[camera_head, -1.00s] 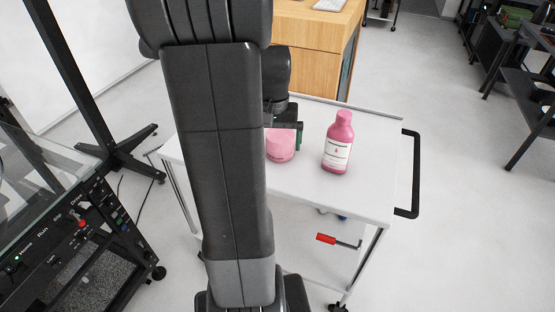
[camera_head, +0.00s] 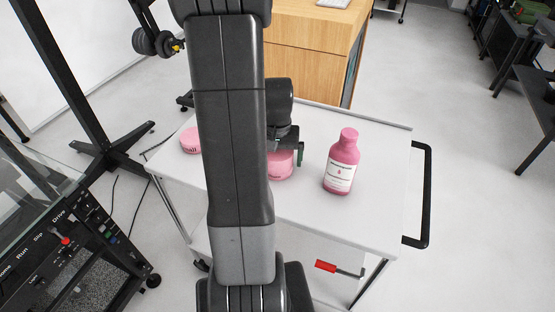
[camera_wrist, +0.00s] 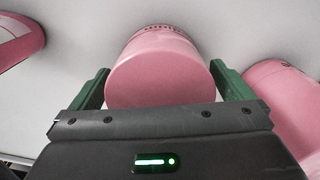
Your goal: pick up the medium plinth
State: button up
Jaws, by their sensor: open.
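The medium plinth is a pink cylinder (camera_head: 281,166) on the white trolley top, partly hidden behind my arm and gripper in the head view. In the wrist view the pink cylinder (camera_wrist: 160,72) stands between the two green fingers, with part of a dark word on its side. My gripper (camera_wrist: 162,88) is open, one finger on each side of the cylinder. A narrow gap shows at the left finger; the right finger is very close to it, and I cannot tell if it touches.
A pink bottle (camera_head: 342,161) with a white label stands right of the cylinder. A low, small pink disc (camera_head: 191,140) lies to the left. The white trolley (camera_head: 310,208) has a black handle (camera_head: 428,195) on its right. A dark machine with a control panel (camera_head: 75,245) stands at left.

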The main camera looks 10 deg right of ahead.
jog(key=c, duration=1)
